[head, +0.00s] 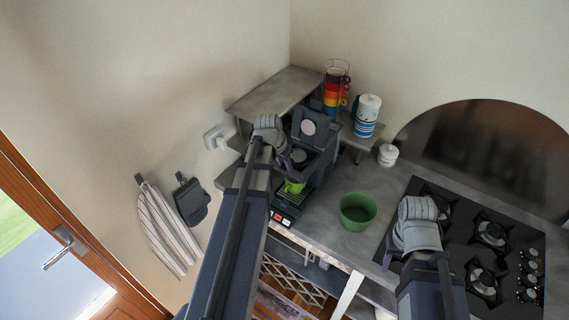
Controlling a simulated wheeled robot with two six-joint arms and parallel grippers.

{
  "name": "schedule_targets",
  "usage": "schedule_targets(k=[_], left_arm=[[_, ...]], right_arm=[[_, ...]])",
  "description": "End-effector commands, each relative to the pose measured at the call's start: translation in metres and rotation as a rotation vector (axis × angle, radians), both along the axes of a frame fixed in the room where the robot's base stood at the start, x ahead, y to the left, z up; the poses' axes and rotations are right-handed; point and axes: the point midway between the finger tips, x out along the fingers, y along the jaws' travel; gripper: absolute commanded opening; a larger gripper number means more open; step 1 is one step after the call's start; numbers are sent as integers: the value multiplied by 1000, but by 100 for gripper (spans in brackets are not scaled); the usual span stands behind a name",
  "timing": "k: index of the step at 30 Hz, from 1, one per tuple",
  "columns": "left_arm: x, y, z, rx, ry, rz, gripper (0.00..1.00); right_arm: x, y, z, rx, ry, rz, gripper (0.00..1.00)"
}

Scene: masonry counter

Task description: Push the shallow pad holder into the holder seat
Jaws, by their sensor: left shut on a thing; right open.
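The dark coffee machine (322,165) stands on the counter with its lid (314,126) tipped up, showing a pale round disc inside. My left gripper (284,160) is at the left front of the machine, shut on what appears to be the shallow pad holder (298,156), a small dark round piece at the machine's upper front. My arm hides much of it, and I cannot tell how far it sits in the holder seat, which is also hidden. My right gripper (388,258) is open and empty, near the hob's left edge, away from the machine.
A light green cup (294,187) stands under the machine's outlet. A green bowl (357,211) is on the counter (336,238) to the right. The hob (510,243), a white lidded jar (388,154) and a shelf (277,91) with stacked coloured cups (335,93) are nearby.

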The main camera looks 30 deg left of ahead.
Motion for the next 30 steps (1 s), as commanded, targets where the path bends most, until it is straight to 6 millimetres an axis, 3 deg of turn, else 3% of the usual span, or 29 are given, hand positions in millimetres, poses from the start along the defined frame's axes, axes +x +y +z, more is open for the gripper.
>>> schedule_targets(k=[19,20,28,30], left_arm=[[0,0,-17,0,0,0,0],[0,0,-15,0,0,0,30],[0,0,-15,0,0,0,60],[0,0,-15,0,0,0,61]], right_arm=[[0,0,-17,0,0,0,50],[0,0,-15,0,0,0,50],[0,0,-15,0,0,0,50],[0,0,-15,0,0,0,50]])
